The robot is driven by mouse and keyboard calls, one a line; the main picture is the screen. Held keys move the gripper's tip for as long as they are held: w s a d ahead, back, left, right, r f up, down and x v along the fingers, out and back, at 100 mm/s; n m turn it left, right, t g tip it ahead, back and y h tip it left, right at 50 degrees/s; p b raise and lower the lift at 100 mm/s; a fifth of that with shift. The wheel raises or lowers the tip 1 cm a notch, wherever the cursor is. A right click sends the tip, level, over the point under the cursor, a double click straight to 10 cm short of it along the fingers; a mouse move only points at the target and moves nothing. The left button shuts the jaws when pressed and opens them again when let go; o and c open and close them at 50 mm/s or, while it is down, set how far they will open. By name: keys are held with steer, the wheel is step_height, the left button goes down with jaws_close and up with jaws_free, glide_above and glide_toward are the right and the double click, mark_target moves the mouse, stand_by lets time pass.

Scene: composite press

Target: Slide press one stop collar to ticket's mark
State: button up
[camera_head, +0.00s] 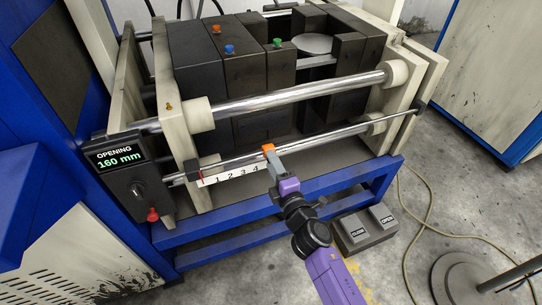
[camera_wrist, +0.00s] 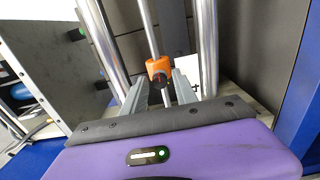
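The orange stop collar (camera_head: 268,149) sits on the thin lower rod (camera_head: 330,135) of the press, just right of the 4 on the white numbered scale (camera_head: 228,174). Any scale marks beyond the 4 are hidden by my gripper. My gripper (camera_head: 276,165) reaches up to the collar from the front. In the wrist view, its two grey fingers (camera_wrist: 160,88) are apart, one on each side of the orange collar (camera_wrist: 158,66), with a dark knob between them. The fingers look close to the collar, and contact is not clear. No ticket is readable here.
A display (camera_head: 120,158) reads OPENING 160 mm, above a red knob (camera_head: 153,215). A dark block with red (camera_head: 194,170) sits at the scale's left end. A thick chrome bar (camera_head: 290,97) runs above the rod. A CLOSE/OPEN pedal box (camera_head: 364,232) stands on the floor.

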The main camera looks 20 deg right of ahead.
jaws_close()
steer(key=shift+a+f+b, duration=0.1)
steer(key=shift+a+b, duration=1.95)
steer(key=shift+a, duration=1.45)
steer(key=shift+o, duration=1.3)
jaws_free()
steer(key=shift+s, duration=0.15)
